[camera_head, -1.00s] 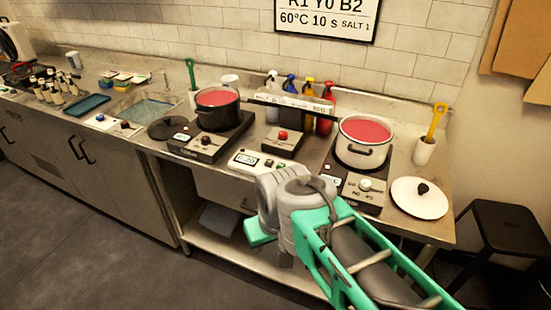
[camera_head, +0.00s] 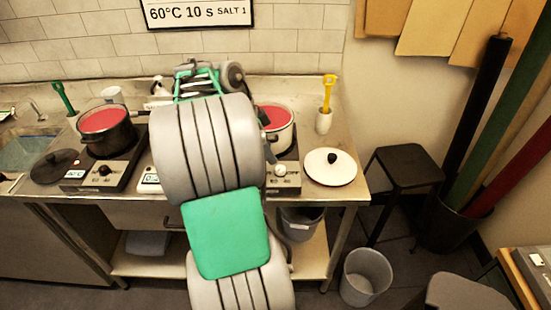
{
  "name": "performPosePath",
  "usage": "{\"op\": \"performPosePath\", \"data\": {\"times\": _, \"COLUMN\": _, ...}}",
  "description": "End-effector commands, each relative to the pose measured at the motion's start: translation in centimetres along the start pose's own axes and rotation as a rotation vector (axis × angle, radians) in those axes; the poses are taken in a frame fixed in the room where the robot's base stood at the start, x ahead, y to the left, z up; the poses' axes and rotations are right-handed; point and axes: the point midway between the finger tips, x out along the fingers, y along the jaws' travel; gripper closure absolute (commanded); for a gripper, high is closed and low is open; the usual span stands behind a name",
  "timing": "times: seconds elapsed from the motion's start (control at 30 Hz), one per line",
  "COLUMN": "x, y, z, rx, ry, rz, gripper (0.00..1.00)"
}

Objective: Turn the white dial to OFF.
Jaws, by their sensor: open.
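The white dial (camera_head: 280,170) is on the front of the right hot plate, just right of my arm. Printed letters show beside it, partly hidden by my arm; I cannot read its setting. A white pot (camera_head: 284,140) of red liquid stands behind the dial. My arm rises across the middle of the view and covers much of this area.
A white lid (camera_head: 330,167) lies right of the dial. A white holder (camera_head: 323,122) with a yellow utensil stands behind it. A black pot (camera_head: 106,138) sits on the left hot plate. A black stool (camera_head: 407,165) and grey bin (camera_head: 366,277) stand at the right.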

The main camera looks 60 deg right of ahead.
Motion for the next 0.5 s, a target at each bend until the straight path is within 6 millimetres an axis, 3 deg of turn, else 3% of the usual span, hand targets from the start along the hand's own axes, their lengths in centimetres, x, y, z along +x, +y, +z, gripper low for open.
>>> {"op": "performPosePath", "data": {"times": 0.3, "x": 5.5, "y": 0.2, "z": -0.4, "rx": 0.019, "ry": 0.001, "rz": 0.008, "gripper": 0.5}}
{"op": "performPosePath", "data": {"times": 0.5, "x": 7.7, "y": 0.1, "z": -0.4, "rx": 0.016, "ry": 0.001, "rz": 0.005, "gripper": 0.5}}
